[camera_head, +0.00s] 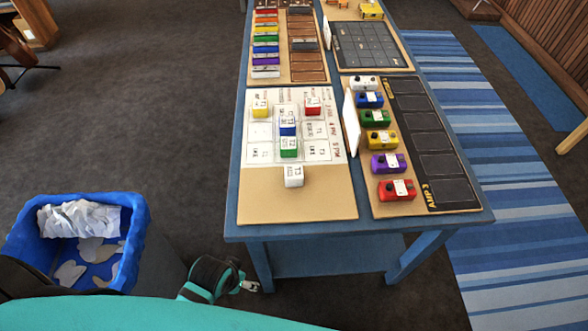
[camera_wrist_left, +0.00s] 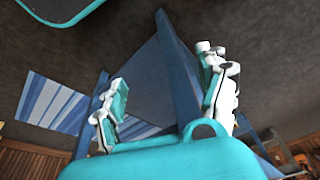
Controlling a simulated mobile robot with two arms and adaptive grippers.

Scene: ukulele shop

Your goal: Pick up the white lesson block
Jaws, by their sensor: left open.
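The white lesson block (camera_head: 293,176) stands on the bare tan front part of the lesson board (camera_head: 330,205), just below the white printed grid (camera_head: 262,152). It is apart from the other blocks, with small dark markings on its label. My left gripper (camera_wrist_left: 162,68) is open and empty in the left wrist view, with its two white-and-teal fingers spread apart. In the head view, a teal and black arm part, seemingly my left arm, is low in front of the table, away from the block. The block cannot be made out in the left wrist view. My right gripper is not in view.
Yellow (camera_head: 261,108), red (camera_head: 312,106), blue (camera_head: 288,127) and green (camera_head: 289,147) blocks stand on the grid. Several coloured pedals and a dark board (camera_head: 440,160) lie to the right. A blue bin (camera_head: 140,225) holds paper. The blue table's (camera_head: 355,231) front edge is clear.

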